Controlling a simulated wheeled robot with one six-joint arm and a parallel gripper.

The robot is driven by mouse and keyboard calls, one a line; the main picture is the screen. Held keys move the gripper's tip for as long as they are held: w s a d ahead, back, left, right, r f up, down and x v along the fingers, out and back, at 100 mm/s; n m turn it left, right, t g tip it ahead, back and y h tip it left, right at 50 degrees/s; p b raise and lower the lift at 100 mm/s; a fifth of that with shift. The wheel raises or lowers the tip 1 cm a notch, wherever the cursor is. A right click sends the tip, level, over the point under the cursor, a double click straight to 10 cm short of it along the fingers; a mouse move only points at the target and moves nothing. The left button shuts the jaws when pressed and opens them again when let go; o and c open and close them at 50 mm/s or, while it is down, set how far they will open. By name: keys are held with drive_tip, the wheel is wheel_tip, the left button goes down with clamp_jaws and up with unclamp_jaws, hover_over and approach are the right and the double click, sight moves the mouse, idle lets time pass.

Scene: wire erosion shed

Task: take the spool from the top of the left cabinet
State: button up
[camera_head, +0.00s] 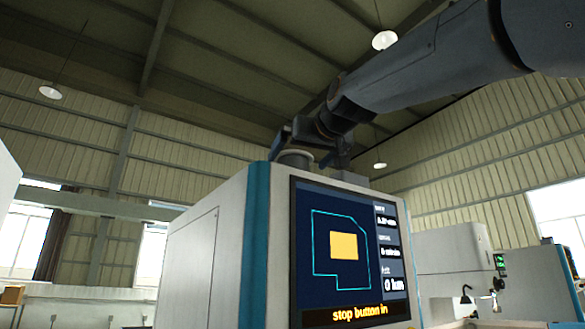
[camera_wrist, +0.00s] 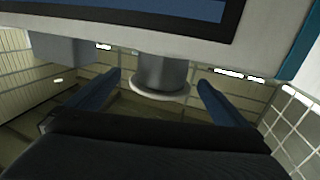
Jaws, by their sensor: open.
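The spool (camera_head: 294,160) is a grey drum with a paler flange, standing on top of the cabinet (camera_head: 205,250) that carries a large screen. My gripper (camera_head: 303,148) reaches over the cabinet top from the right, right at the spool. In the wrist view the picture is turned over, and the spool (camera_wrist: 163,73) shows between my two blue fingers, with a visible gap on each side. The fingers are open and not closed on it. The spool's lower end is partly hidden by the cabinet top's edge in the head view.
A grey box (camera_head: 350,177) stands on the cabinet top beside the spool; it also shows in the wrist view (camera_wrist: 65,48). The screen (camera_head: 340,255) reads "stop button in". Another pale machine (camera_head: 450,250) stands at the right. Lamps hang from the roof, well clear.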

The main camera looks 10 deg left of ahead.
drive_tip(key=p+x, duration=0.2)
drive_tip(key=x, duration=0.1)
drive_tip(key=shift+w+a+r+p, duration=0.2)
drive_tip(key=shift+w+a+p, duration=0.05)
drive_tip(key=shift+a+p, duration=0.1)
drive_tip(key=shift+w+a+f, duration=0.1)
drive_tip(key=shift+w+a, duration=0.1)
drive_tip(key=shift+w, duration=0.2)
drive_tip(key=c, duration=1.6)
drive_tip(key=shift+s, duration=0.1)
drive_tip(key=shift+c, duration=1)
drive_tip(key=shift+r, duration=0.25)
